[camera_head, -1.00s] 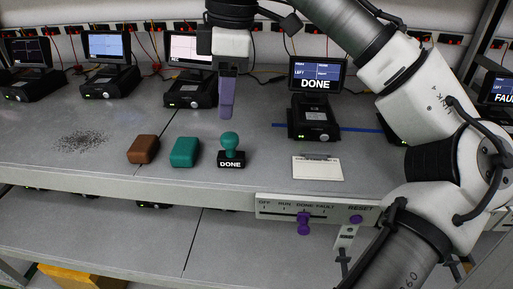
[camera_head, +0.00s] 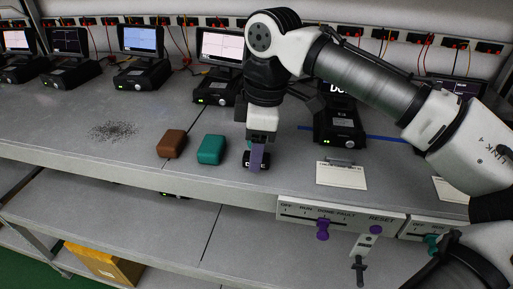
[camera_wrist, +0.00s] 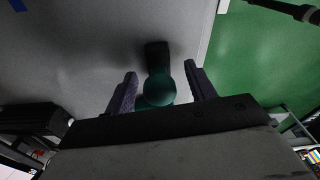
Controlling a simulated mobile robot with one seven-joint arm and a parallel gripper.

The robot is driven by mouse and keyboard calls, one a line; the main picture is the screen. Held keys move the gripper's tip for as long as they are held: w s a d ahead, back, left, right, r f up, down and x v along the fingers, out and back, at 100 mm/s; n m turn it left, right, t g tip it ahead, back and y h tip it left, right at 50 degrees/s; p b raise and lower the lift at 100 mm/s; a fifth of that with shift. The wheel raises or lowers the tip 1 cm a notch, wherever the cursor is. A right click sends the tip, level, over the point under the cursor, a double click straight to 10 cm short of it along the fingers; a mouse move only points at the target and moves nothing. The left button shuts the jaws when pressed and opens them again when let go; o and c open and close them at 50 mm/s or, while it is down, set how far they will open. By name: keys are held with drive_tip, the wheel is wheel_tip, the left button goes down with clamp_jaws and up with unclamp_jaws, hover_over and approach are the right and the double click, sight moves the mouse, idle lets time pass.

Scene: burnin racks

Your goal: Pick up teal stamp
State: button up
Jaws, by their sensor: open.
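The teal stamp has a round knob handle and a black base marked DONE. In the head view its base (camera_head: 249,159) stands on the upper shelf, and my gripper hides the knob. In the wrist view the teal knob (camera_wrist: 158,90) lies between my two purple fingers, with the dark base beyond it. My gripper (camera_head: 257,160) points down over the stamp. In the wrist view my gripper (camera_wrist: 160,88) is open, with a finger on each side of the knob and a gap visible at least on the right.
A teal block (camera_head: 210,150) and a brown block (camera_head: 171,144) lie left of the stamp. A white card (camera_head: 341,174) lies to the right. Devices with screens (camera_head: 143,72) line the back. A switch panel (camera_head: 340,218) hangs on the shelf's front edge.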

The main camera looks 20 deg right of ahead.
drive_tip(key=shift+a+f, duration=0.1)
drive_tip(key=shift+f, duration=0.6)
drive_tip(key=c, duration=1)
wheel_tip(320, 180, up, 10)
drive_tip(key=shift+r+b, duration=0.1)
drive_tip(key=shift+b, duration=0.7)
drive_tip(key=shift+c, duration=0.2)
drive_tip(key=o, duration=0.4)
drive_tip(key=shift+c, duration=1.2)
drive_tip(key=shift+o, duration=0.9)
drive_tip(key=shift+c, duration=0.9)
